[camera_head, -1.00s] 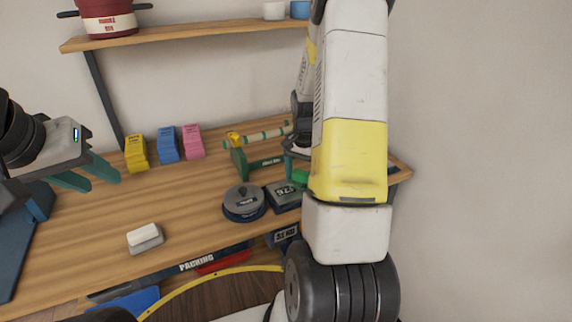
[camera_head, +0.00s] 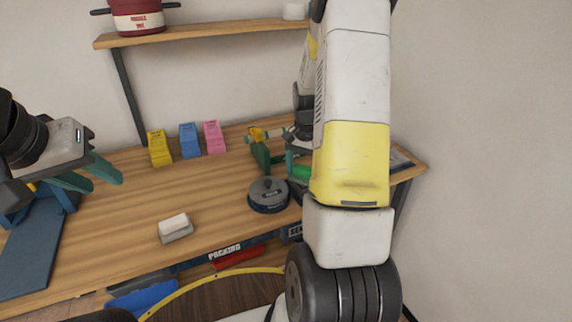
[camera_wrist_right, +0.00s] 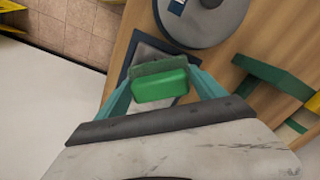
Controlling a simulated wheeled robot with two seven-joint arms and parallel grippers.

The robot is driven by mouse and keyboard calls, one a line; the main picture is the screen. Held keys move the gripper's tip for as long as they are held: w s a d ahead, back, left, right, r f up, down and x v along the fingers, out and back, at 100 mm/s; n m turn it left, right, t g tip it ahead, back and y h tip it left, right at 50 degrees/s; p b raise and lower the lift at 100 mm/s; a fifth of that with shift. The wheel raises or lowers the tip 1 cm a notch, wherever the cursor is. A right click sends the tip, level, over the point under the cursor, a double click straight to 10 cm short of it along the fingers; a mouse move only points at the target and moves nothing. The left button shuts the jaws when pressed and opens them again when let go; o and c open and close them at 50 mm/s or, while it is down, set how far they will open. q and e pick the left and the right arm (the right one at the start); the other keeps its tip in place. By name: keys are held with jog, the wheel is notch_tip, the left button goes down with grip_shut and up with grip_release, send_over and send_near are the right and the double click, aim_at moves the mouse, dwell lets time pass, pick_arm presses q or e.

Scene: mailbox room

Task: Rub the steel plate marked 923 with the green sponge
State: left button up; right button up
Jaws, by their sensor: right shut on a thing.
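The green sponge (camera_wrist_right: 160,85) is between the teal fingers of my right gripper (camera_wrist_right: 160,92), which is shut on it. A bit of the green sponge (camera_head: 301,171) also shows beside my right arm in the head view. In the right wrist view, the dark-edged steel plate (camera_wrist_right: 149,54) lies on the table under and just beyond the sponge. I cannot tell whether they touch. The plate's marking cannot be read now, and my right arm hides most of the plate in the head view. My left gripper (camera_head: 104,182) is open and empty at the left, above the table.
A round grey tin-like object (camera_head: 268,194) stands beside the plate. A green tape dispenser (camera_head: 262,153) is behind it. A white-and-grey block (camera_head: 175,228) lies near the front edge. Yellow, blue and pink boxes (camera_head: 189,141) stand at the back. The middle-left of the table is clear.

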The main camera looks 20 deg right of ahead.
jog(key=shift+r, duration=3.05)
jog(key=shift+a, duration=0.1)
